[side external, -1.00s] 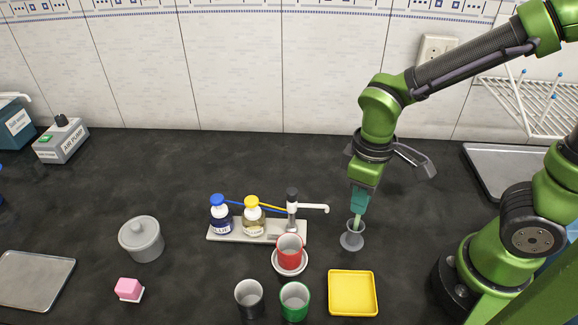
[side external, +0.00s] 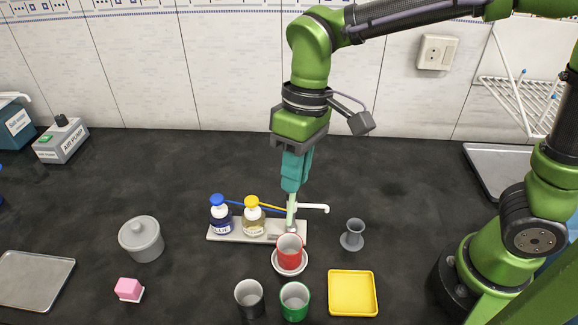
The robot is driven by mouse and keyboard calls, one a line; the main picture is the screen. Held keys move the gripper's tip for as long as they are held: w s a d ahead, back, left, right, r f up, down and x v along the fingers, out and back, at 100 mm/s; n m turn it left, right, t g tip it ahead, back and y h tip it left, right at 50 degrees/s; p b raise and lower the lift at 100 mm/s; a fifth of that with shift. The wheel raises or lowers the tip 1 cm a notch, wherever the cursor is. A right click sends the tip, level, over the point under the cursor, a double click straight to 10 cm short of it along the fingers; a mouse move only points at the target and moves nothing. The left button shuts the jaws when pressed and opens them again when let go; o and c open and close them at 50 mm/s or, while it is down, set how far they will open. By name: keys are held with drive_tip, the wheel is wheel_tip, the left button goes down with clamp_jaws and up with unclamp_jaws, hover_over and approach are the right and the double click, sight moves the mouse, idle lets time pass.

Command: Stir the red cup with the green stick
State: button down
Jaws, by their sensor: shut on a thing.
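The red cup (side external: 289,252) stands upright on a white round saucer (side external: 278,268) in front of the bottle rack. My gripper (side external: 292,185) is shut on the green stick (side external: 292,207), which hangs pale and nearly vertical below the fingers. The stick's lower end shows just above or behind the red cup's rim; I cannot tell whether it is inside the cup. The grey holder (side external: 352,236) stands empty to the right of the cup.
A white rack (side external: 222,237) with a blue-capped bottle (side external: 220,215), a yellow-capped bottle (side external: 253,217) and a white spout (side external: 314,208) stands behind the cup. A black cup (side external: 249,300), a green cup (side external: 294,303) and a yellow tray (side external: 352,294) are in front.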

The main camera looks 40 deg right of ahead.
wheel_tip(320, 180, down, 11)
idle(1.2)
drive_tip(key=shift+s+d, duration=0.1)
